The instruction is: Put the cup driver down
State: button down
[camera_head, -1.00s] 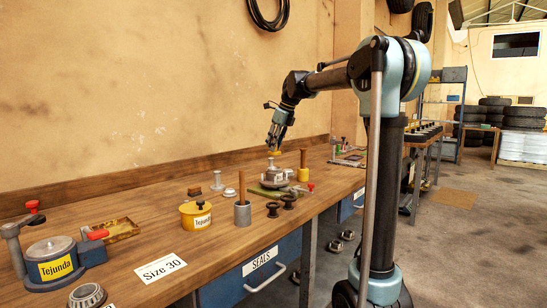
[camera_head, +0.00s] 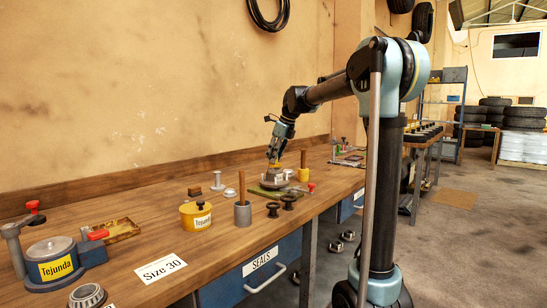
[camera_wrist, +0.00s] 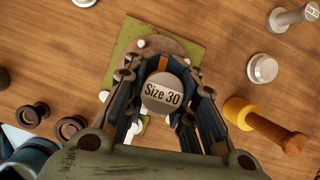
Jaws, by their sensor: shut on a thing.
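The cup driver (camera_wrist: 162,92) shows in the wrist view as a round grey-brown top labelled "Size 30" between my fingers. My gripper (camera_head: 275,160) is shut on it, low over the bench; it also shows in the wrist view (camera_wrist: 162,100). Below it are a green plate (camera_wrist: 185,30) and a brownish round part (camera_wrist: 150,42). In the head view, a grey round part (camera_head: 273,181) sits under my gripper on the green plate. My fingers and the driver hide most of the middle. I cannot tell whether the driver touches what is below it.
A yellow tool with a wooden handle (camera_wrist: 258,122) stands close to the plate. Two black rings (camera_wrist: 50,120) lie on its other side. Grey pedestal-like pieces (camera_wrist: 262,68) stand nearby. A grey wooden-handled tool (camera_head: 242,213) and yellow tub (camera_head: 195,215) stand farther left.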

jog(key=shift+f, duration=0.2)
jog(key=c, duration=1.3)
grip_release()
jog(key=shift+r, duration=0.3)
jog(key=v, duration=1.2)
jog(key=shift+r, duration=0.3)
jog(key=shift+s+d, duration=0.1)
